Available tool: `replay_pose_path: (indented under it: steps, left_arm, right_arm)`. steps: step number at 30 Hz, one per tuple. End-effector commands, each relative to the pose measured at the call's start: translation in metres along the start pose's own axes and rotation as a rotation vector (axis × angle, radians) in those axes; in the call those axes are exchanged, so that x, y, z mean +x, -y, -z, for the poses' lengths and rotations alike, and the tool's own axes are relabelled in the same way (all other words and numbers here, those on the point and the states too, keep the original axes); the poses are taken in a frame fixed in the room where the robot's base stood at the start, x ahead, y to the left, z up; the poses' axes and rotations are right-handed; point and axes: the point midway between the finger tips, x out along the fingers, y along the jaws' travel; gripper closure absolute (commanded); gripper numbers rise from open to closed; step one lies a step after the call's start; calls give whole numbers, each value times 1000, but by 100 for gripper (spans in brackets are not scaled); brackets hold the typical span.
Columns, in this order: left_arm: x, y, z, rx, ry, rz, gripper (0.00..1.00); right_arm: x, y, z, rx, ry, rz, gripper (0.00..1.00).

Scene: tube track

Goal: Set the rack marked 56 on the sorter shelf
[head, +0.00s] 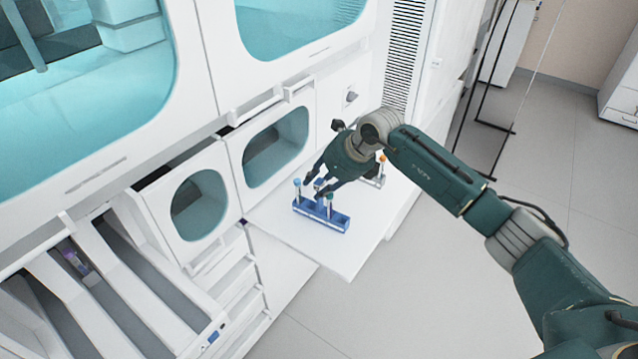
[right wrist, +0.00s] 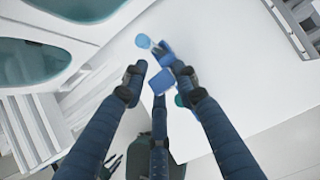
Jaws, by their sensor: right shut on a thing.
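A blue rack (head: 320,215) with several capped tubes is at the white pull-out shelf (head: 345,255) in the head view. No number on it can be read. My right gripper (head: 322,187) reaches down from the right and is shut on the rack at its upper side. In the right wrist view the fingers (right wrist: 160,82) close around a blue part of the rack (right wrist: 163,58), and a light-blue tube cap (right wrist: 143,41) shows beyond the fingertips. I cannot tell whether the rack touches the shelf. My left gripper is not seen in the head view.
A second rack (head: 375,180), partly hidden behind my right gripper, holds a tube with an orange cap. White cabinet doors with teal windows (head: 277,147) stand behind and left of the shelf. Sloped lanes (head: 125,285) lie at lower left. The shelf's front part is clear.

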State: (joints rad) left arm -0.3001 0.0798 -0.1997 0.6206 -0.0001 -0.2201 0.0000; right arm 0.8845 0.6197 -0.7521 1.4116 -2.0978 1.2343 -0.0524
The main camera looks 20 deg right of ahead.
Motion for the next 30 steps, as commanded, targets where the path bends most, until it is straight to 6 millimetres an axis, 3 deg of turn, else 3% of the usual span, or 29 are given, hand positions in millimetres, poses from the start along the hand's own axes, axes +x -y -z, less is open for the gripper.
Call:
replay_pose_path:
  steps: [7,8,10,11,30]
  left_arm:
    - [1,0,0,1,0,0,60]
    - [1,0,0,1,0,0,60]
    - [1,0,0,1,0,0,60]
    - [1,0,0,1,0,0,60]
    - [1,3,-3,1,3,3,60]
  right_arm:
    - [0,0,0,0,2,0,100]
    - [0,0,0,0,2,0,65]
    - [0,0,0,0,2,0,51]
    - [0,0,0,0,2,0,49]
    - [-3,0,0,0,1,1,49]
